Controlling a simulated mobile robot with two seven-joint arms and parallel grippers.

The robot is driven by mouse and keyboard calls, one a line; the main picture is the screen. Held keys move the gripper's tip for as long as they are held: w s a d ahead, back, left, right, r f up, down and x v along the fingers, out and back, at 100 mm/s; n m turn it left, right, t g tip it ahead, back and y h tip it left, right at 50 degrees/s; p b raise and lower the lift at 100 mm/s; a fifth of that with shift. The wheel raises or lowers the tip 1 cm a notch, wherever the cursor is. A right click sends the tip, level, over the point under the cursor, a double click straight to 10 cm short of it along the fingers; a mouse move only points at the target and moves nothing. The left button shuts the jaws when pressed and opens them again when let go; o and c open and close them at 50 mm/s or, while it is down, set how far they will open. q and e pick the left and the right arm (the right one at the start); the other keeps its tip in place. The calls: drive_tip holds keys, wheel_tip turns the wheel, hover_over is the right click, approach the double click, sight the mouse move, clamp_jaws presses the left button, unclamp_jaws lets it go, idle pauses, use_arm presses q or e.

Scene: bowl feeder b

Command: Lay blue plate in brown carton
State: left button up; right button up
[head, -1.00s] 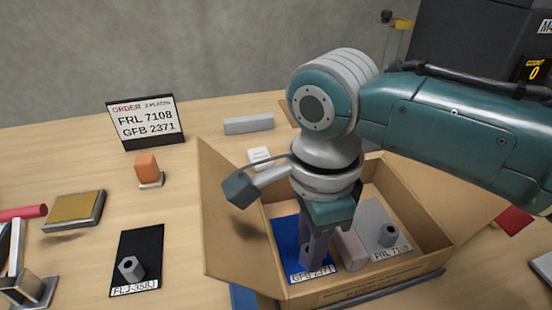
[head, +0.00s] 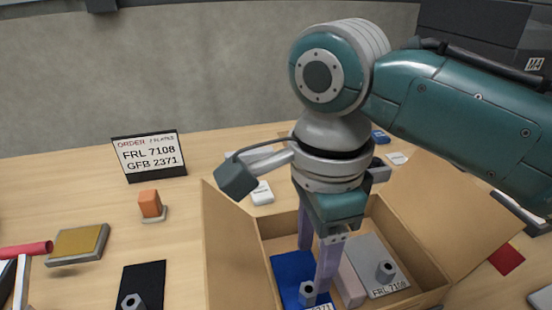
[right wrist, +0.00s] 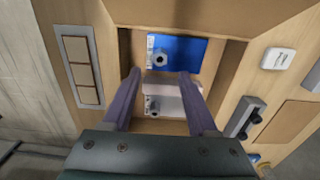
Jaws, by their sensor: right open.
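The blue plate (head: 288,270) lies in the left part of the brown carton (head: 235,245), with a grey hex knob and a partly cut-off label ending in 71. It also shows flat in the right wrist view (right wrist: 185,52). My right gripper (head: 314,268) is open, its fingers pointing down into the carton over the blue plate. In the right wrist view its fingers (right wrist: 158,75) stand apart with nothing held between them. In the head view one finger hides part of the plate. My left gripper is not in view.
A grey plate (head: 370,260) labelled FRL 7108 lies in the carton's right part, beyond a pale divider (head: 348,282). An order sign (head: 150,155), orange block (head: 150,204), yellow-topped block (head: 78,243) and black plate (head: 140,285) stand left. The carton's flaps spread outward.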

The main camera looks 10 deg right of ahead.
wheel_tip(320, 180, up, 5)
drive_tip(key=s+a+f+n+t+y, duration=0.15)
drive_tip(key=s+f+n, duration=0.25)
drive_tip(key=s+n, duration=0.4)
drive_tip(key=s+d+n+t+h, duration=0.1)
drive_tip(key=s+d+n+t, duration=0.1)
drive_tip(key=s+d+n, duration=0.6)
drive_tip(key=d+r+n, duration=0.1)
drive_tip(key=n, duration=0.2)
drive_tip(key=shift+s+d+n+p, duration=0.2)
drive_tip(key=shift+d+n+p, duration=0.1)
drive_tip(key=shift+d+p, duration=0.05)
